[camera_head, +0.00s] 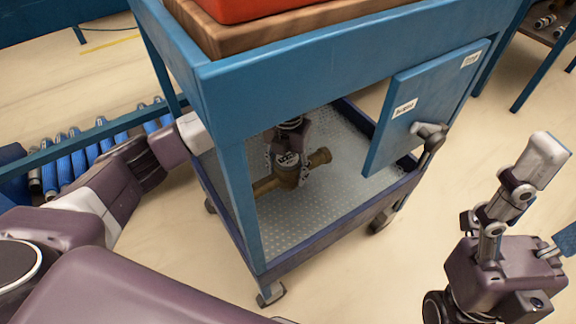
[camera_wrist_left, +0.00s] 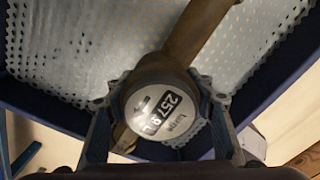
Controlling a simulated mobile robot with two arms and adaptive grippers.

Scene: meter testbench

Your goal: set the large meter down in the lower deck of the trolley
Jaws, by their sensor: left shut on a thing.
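The large meter (camera_head: 287,174), a brass body with a pipe stub on each side, is inside the trolley's lower level. Its round dial (camera_wrist_left: 162,112) faces up in the left wrist view and reads "large". My left gripper (camera_head: 287,152) reaches in from above and is shut on the meter, one finger on each side of the dial. The lower deck (camera_head: 345,190) is a grey textured plate with a blue rim, below the meter. I cannot tell whether the meter touches the deck. My right gripper (camera_head: 515,195) stands apart at the right, its fingers unclear.
The blue trolley (camera_head: 330,80) has corner posts, a wooden top with a red object (camera_head: 260,8), and a door panel (camera_head: 425,105) at the right front. A rack of blue cylinders (camera_head: 85,150) lies at the left. The deck beside the meter is clear.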

